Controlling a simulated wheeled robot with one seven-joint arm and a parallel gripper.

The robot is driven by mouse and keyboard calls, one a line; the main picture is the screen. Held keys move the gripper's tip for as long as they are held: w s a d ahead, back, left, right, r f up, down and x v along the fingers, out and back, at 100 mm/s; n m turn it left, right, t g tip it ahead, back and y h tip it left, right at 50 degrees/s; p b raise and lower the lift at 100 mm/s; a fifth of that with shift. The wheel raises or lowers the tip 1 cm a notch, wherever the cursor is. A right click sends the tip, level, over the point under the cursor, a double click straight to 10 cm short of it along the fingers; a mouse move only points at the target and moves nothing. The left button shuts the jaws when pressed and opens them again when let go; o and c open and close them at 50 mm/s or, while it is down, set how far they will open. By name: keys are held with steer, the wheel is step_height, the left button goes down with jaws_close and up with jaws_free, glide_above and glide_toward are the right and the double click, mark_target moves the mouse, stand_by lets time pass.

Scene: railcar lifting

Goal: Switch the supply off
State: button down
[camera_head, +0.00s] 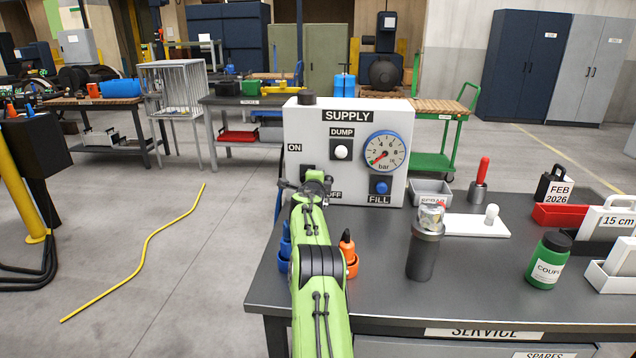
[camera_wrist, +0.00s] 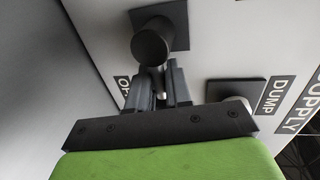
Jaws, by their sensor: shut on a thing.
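The white supply panel (camera_head: 310,125) stands upright at the left of the service table. It bears an ON label (camera_head: 295,147) and, below, an OFF label (camera_head: 335,195) partly hidden by my arm. My gripper (camera_head: 318,186) is at the panel between these labels. In the wrist view, my gripper (camera_wrist: 160,92) is shut at the black round-ended switch handle (camera_wrist: 151,46), beside the OFF label (camera_wrist: 123,86). The fingers and the handle's end hide much of the switch, so its exact position cannot be told. The gauge (camera_head: 385,151) has a red needle pointing low left.
A white DUMP button (camera_head: 341,152) and a blue FILL button (camera_head: 380,186) sit close to the switch. A yellow hose (camera_head: 150,238) lies on the floor.

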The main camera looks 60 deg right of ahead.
stand_by(0.4)
steer(key=c, duration=1.2)
jaws_free()
steer(key=shift+c, duration=0.2)
steer(key=b+v, duration=0.1)
steer(key=v, duration=1.4)
steer(key=shift+s+a, duration=0.2)
steer(key=shift+a, duration=0.1)
